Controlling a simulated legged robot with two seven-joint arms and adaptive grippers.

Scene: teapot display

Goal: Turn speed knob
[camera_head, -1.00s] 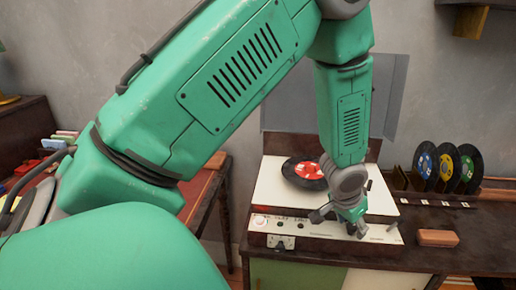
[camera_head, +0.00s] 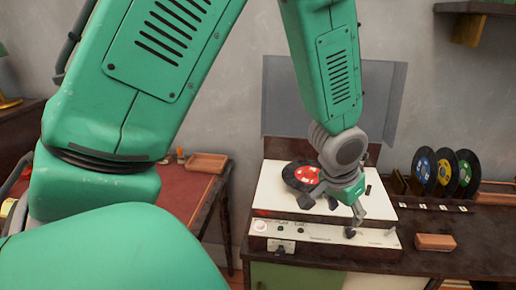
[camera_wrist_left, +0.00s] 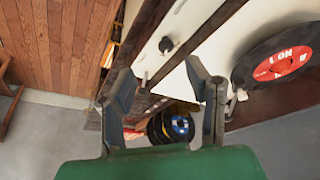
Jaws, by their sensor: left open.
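The record player (camera_head: 285,205) stands on the dark cabinet, with a black record with a red label (camera_head: 306,174) on top. Its front panel carries a white dial (camera_head: 260,226), small dark knobs (camera_head: 280,229) and another dark knob (camera_head: 350,233) below my left gripper (camera_head: 347,209). I cannot read which is the speed knob. My left gripper is open and empty, above the panel's right half. In the left wrist view its fingers (camera_wrist_left: 160,77) are spread, and a black knob (camera_wrist_left: 166,45) shows just beyond the tips, apart from them. My right gripper is not in view.
The raised grey lid (camera_head: 325,100) stands behind the player. Several records in a rack (camera_head: 443,172) stand at right. A reddish-brown block (camera_head: 435,242) lies near the cabinet's front edge. A red-topped table (camera_head: 180,190) with a tray (camera_head: 208,162) is at left.

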